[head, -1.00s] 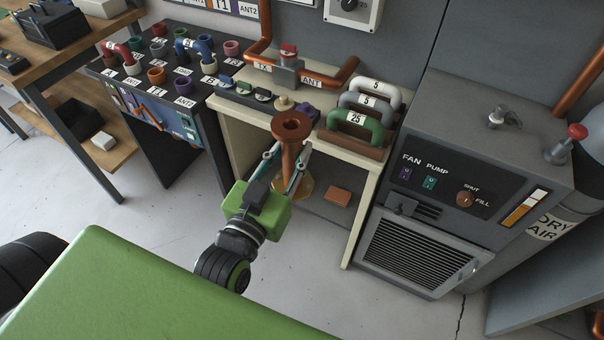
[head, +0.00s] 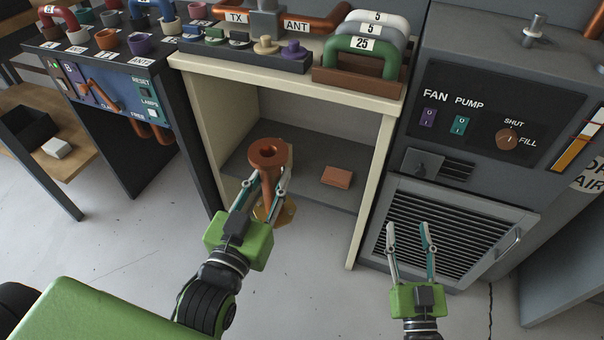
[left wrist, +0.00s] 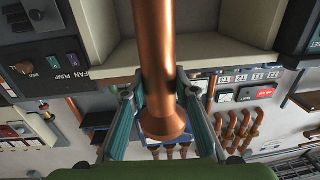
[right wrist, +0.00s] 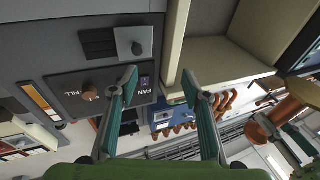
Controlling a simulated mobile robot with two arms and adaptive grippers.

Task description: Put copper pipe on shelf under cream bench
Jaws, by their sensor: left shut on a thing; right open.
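The copper pipe (head: 268,153) stands about upright in my left gripper (head: 262,197), with a flanged ring on top and a brassy flange at its lower end. My left gripper is shut on it; the pipe also shows between the fingers in the left wrist view (left wrist: 155,60). They are in front of the open side of the cream bench (head: 374,185). The grey shelf (head: 305,165) under the bench top is seen behind the pipe. My right gripper (head: 408,228) is open and empty, in front of the grey cabinet's grille.
A small copper-brown block (head: 337,177) lies on the shelf's right part; the shelf around it looks bare. Handled plugs (head: 358,57) stand on the bench top. The grey cabinet (head: 490,90) is close on the right, a dark panel stand (head: 120,75) on the left.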

